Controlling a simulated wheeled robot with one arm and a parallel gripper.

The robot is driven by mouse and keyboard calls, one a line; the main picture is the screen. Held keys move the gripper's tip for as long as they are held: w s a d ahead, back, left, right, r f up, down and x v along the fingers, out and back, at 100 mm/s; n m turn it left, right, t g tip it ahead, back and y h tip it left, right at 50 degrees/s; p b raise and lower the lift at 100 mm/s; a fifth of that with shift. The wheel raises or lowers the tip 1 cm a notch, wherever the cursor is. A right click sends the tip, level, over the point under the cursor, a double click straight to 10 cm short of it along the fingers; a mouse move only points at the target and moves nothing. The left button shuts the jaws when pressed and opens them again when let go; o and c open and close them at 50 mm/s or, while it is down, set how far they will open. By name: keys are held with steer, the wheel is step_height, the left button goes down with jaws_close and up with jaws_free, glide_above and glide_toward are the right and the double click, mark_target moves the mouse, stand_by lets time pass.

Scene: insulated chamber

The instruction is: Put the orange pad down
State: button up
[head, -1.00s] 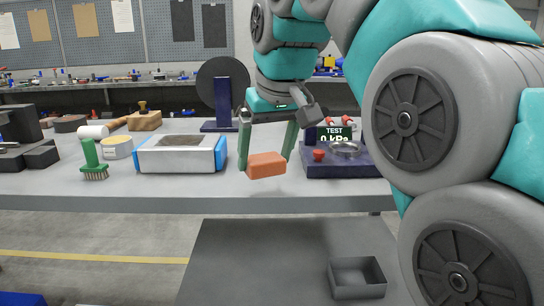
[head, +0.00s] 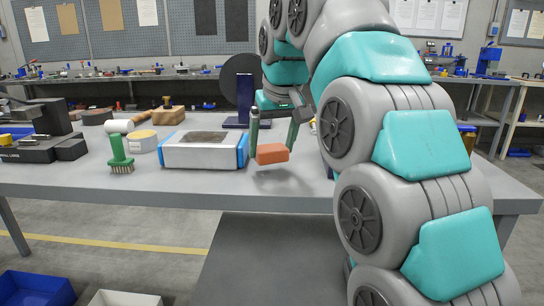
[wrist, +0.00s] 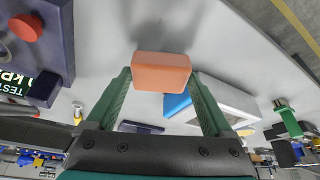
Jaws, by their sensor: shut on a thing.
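The orange pad (head: 272,153) is a small block held between the fingertips of my gripper (head: 271,148). It hangs a little above the grey table (head: 200,186), with a soft shadow below it. In the wrist view the pad (wrist: 161,72) spans the gap between the two green fingers of my gripper (wrist: 160,82), and grey tabletop shows beyond it. The pad is just right of the blue-and-white box (head: 203,152) in the head view, near the table's front edge.
Bare tabletop lies around the pad.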

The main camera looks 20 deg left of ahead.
mark_target(273, 150)
steer(key=shift+f, duration=1.4)
steer(key=shift+f, duration=0.2)
steer(key=o, duration=1.2)
steer(key=shift+r, duration=0.1)
